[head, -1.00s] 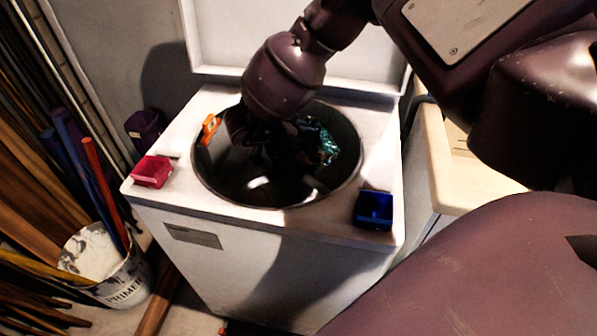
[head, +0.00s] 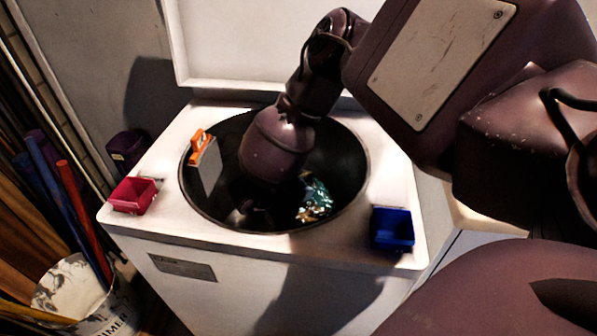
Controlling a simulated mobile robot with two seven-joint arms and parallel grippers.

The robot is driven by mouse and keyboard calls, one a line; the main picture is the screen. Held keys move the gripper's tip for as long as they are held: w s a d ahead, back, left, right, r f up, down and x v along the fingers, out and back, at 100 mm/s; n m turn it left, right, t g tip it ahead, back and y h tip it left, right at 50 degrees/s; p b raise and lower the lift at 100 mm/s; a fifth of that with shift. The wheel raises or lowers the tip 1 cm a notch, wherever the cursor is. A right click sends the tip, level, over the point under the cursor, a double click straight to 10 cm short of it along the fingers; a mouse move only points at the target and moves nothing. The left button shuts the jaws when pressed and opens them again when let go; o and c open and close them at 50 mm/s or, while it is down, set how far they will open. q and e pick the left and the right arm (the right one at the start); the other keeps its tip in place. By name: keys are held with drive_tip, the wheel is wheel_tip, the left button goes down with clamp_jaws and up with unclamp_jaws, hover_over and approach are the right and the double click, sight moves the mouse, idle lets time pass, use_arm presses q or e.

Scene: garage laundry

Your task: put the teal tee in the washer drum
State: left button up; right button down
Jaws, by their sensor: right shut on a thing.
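The white top-loading washer stands in the middle with its lid (head: 265,45) raised, and its dark round drum (head: 345,165) is open. My right gripper (head: 256,212) reaches down into the drum, and its fingers are dark and partly lost in shadow. It is shut on the teal tee, though the grip itself is hard to see. The teal tee (head: 314,198) is a crumpled, shiny, patterned bundle inside the drum opening, just right of the gripper. The tee's lower part and whether it touches the drum floor cannot be told. My left gripper is not in view.
A red tray (head: 133,195) sits on the washer's left front corner, a blue tray (head: 391,229) on its right. An orange-handled grey tool (head: 201,150) stands at the drum's left rim. A primer bucket (head: 75,290) and poles stand left; a pale counter (head: 480,217) is right.

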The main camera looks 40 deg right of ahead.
drive_tip(key=shift+f, duration=0.9)
drive_tip(key=shift+r, duration=0.2)
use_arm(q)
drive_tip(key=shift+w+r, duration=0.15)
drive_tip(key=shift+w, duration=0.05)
use_arm(e)
drive_tip(key=shift+f, duration=0.35)
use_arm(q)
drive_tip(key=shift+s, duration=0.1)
use_arm(e)
drive_tip(key=shift+f, duration=0.25)
drive_tip(key=c, duration=1)
unclamp_jaws()
